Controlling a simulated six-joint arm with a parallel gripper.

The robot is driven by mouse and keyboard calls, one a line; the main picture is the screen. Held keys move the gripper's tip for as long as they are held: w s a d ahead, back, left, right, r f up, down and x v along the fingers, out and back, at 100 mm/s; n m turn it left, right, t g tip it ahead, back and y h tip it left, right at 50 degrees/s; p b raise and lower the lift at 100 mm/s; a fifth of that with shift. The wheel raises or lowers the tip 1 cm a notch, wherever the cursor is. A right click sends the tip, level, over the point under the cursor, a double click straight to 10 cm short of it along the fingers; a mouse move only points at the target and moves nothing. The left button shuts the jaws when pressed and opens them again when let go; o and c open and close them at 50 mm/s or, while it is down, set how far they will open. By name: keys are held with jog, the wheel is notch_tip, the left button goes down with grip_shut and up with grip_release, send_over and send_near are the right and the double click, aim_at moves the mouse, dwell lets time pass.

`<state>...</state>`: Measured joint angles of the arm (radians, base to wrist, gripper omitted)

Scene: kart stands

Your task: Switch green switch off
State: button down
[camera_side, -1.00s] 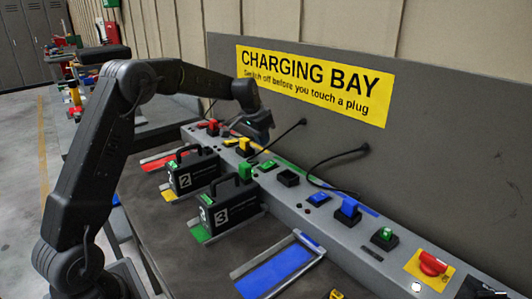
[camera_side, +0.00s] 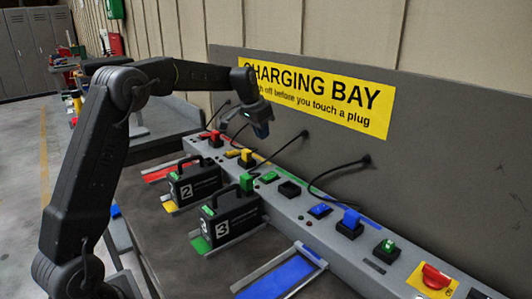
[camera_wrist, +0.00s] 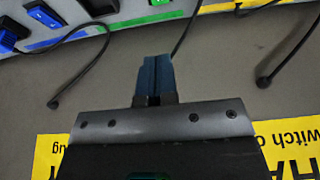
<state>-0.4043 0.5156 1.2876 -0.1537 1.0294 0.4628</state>
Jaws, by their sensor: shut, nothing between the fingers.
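The green switch (camera_side: 268,177) is a rocker on the sloped grey rail, beside an empty black socket (camera_side: 290,190). Part of what seems to be the same switch shows at the top edge of the wrist view (camera_wrist: 160,2). I cannot tell whether it is on or off. My gripper (camera_side: 262,132) is in the air above and behind the rail, near the sign board, clear of the switch. In the wrist view its blue-grey fingers (camera_wrist: 155,75) are together with nothing between them.
Black pack 3 (camera_side: 236,218) with a green plug on it and pack 2 (camera_side: 199,183) stand before the rail. A blue switch (camera_side: 320,210), blue plug (camera_side: 351,221), green button (camera_side: 388,246) and red knob (camera_side: 437,276) line the rail.

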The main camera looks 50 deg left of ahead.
aim_at(270, 176)
jog(key=x, duration=1.4)
jog(key=shift+s+f, duration=0.1)
jog(key=shift+s, duration=0.25)
jog(key=shift+f, duration=0.1)
jog(key=shift+w+f, duration=0.2)
jog(key=shift+f, duration=0.15)
jog(key=shift+s+f, duration=0.15)
jog(key=shift+s, duration=0.8)
